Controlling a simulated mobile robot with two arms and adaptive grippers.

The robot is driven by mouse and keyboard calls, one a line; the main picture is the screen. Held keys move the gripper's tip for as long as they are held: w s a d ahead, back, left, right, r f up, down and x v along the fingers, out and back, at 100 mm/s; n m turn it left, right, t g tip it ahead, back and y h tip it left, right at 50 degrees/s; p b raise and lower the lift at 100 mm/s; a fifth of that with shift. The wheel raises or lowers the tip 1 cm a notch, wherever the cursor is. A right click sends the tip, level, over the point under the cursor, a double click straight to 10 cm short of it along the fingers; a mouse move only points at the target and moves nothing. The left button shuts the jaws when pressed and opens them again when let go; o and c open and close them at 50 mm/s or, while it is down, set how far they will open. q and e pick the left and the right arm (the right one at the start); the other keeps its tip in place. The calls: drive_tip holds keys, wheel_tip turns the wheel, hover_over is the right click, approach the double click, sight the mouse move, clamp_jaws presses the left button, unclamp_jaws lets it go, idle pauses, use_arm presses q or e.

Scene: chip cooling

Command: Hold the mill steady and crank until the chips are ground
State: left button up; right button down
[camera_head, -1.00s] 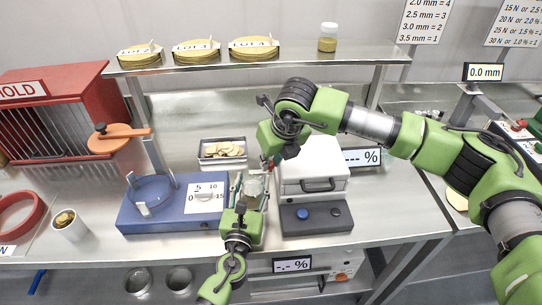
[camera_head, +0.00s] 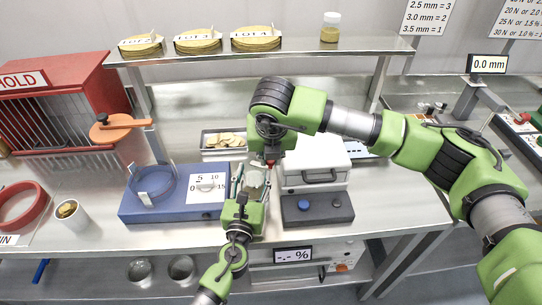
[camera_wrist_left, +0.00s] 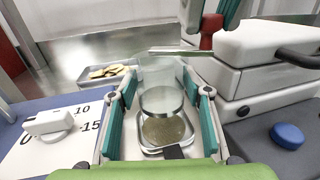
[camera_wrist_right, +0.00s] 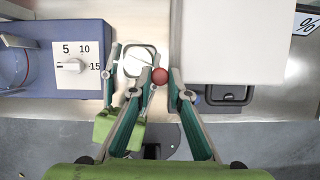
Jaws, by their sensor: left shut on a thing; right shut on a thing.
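The mill (camera_wrist_left: 160,103) is a clear cylinder with a steel band, standing between the blue timer machine and the white box. Ground matter shows in its lower part. My left gripper (camera_wrist_left: 158,98) is shut around the mill's body from the front; it also shows in the head view (camera_head: 250,180). My right gripper (camera_wrist_right: 160,78) comes from above and is shut on the red crank knob (camera_wrist_right: 160,76). A steel crank arm (camera_wrist_left: 180,51) reaches across the mill's top in the left wrist view. In the head view the mill is mostly hidden by my grippers.
A tray of chips (camera_head: 223,140) stands behind the mill. The blue timer machine (camera_head: 170,207) is close on the left, the white box with a handle (camera_head: 316,165) close on the right. A cup of chips (camera_head: 69,215) stands at far left. Lot plates line the shelf (camera_head: 270,60).

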drive_tip(key=c, duration=1.9)
unclamp_jaws()
drive_tip(key=shift+r, duration=0.1)
drive_tip(key=v, duration=1.1)
drive_tip(key=shift+s+r, duration=0.25)
drive_tip(key=shift+r, duration=0.1)
use_arm(q)
drive_tip(key=o, duration=1.4)
